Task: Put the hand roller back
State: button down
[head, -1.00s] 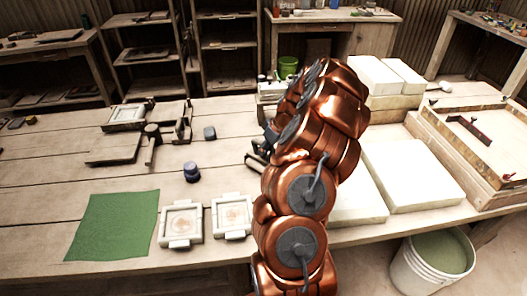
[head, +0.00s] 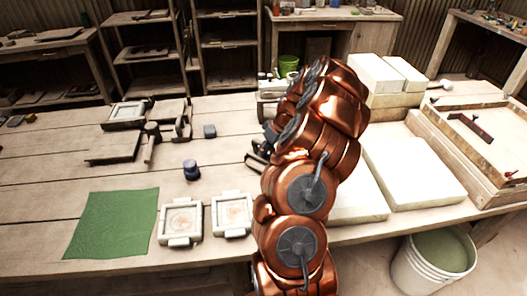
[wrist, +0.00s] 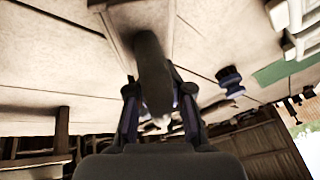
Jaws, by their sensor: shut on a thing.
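My gripper (wrist: 158,115) is shut on a dark, rounded bar in the wrist view, which looks like the handle of the hand roller (wrist: 152,70). The bar runs from between the fingers towards a pale wooden piece (wrist: 112,18) at the top; I cannot tell whether they touch. The rest of the roller is hidden. In the head view my gripper (head: 257,158) is low over the middle of the table, largely covered by my copper arm. The roller cannot be made out clearly there.
A green cloth (head: 114,224) lies front left. White slabs (head: 411,176) fill the right.

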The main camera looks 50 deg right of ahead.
dwell(0.4)
jog(key=c, duration=1)
grip_release()
jog(key=shift+f, duration=0.1)
jog(key=shift+o, duration=0.2)
jog(key=v, duration=1.2)
